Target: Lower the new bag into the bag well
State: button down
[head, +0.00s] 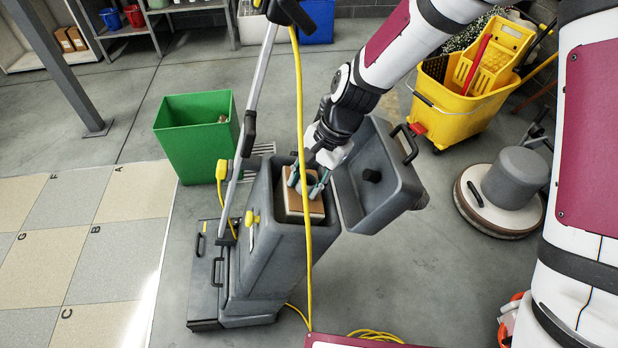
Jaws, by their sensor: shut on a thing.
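The new bag (294,208) is a brown, box-shaped bag with a pale top and a dark round opening. It sits in the mouth of the bag well (260,195) of a grey floor machine, with its upper part showing near the rim. Its lower part is hidden inside the well. My gripper (308,183) reaches down from the upper right and is shut on the bag at its top. The grey lid (377,185) stands open to the right of the well. I cannot tell how deep the bag is.
A yellow cord (299,90) hangs across the machine, passing in front of the bag. The machine's handle (262,85) rises to the left of my arm. A green bin (195,135), a yellow mop bucket (455,100) and a round floor polisher (510,180) stand around it.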

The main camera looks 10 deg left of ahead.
jog(key=c, duration=1)
grip_release()
jog(key=p+v, duration=0.4)
jog(key=v, duration=1.3)
